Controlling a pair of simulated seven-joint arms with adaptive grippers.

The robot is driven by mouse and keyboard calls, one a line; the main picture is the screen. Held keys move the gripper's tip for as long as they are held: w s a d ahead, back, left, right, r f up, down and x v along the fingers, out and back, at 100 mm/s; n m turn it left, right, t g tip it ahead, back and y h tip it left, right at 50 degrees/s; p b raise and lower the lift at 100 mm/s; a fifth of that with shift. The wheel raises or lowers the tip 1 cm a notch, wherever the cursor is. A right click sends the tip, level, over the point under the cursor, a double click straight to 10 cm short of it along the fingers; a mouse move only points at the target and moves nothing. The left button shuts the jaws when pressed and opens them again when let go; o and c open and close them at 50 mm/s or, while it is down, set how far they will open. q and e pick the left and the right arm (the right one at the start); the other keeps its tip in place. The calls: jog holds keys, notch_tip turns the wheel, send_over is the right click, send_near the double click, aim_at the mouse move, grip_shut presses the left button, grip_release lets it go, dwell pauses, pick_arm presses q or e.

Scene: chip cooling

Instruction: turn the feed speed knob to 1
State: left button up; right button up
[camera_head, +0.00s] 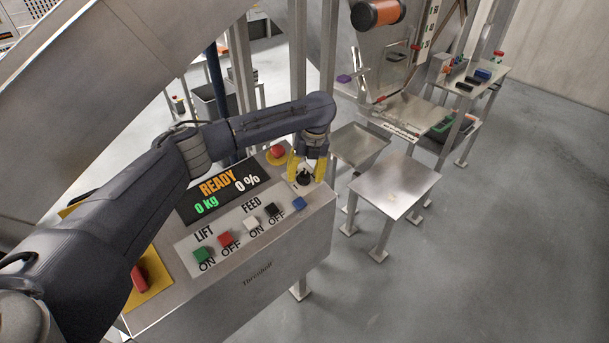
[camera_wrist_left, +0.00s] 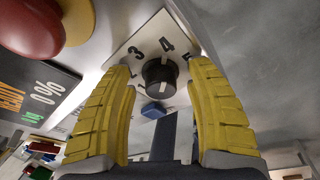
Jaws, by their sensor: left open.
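The feed speed knob (camera_head: 304,178) is a small black round knob at the right end of the control panel. In the left wrist view the knob (camera_wrist_left: 160,78) sits on a pale dial plate (camera_wrist_left: 150,35), where 3 and 4 read clearly and other numbers are partly hidden. A light mark shows on the knob, but its exact setting is unclear. My left gripper (camera_head: 307,174) is open, its yellow fingers on either side of the knob. In the wrist view its fingertips (camera_wrist_left: 160,68) show gaps to the knob. My right gripper is not in view.
The panel (camera_head: 255,255) carries a display (camera_head: 222,191) reading READY, 0 kg and 0 %. Green, red, white, black and blue buttons line its front. A red mushroom button (camera_head: 277,151) is close behind the knob. A metal table (camera_head: 396,185) stands to the right.

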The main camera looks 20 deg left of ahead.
pick_arm(q)
jog(key=shift+c, duration=0.3)
grip_shut()
dwell(0.3)
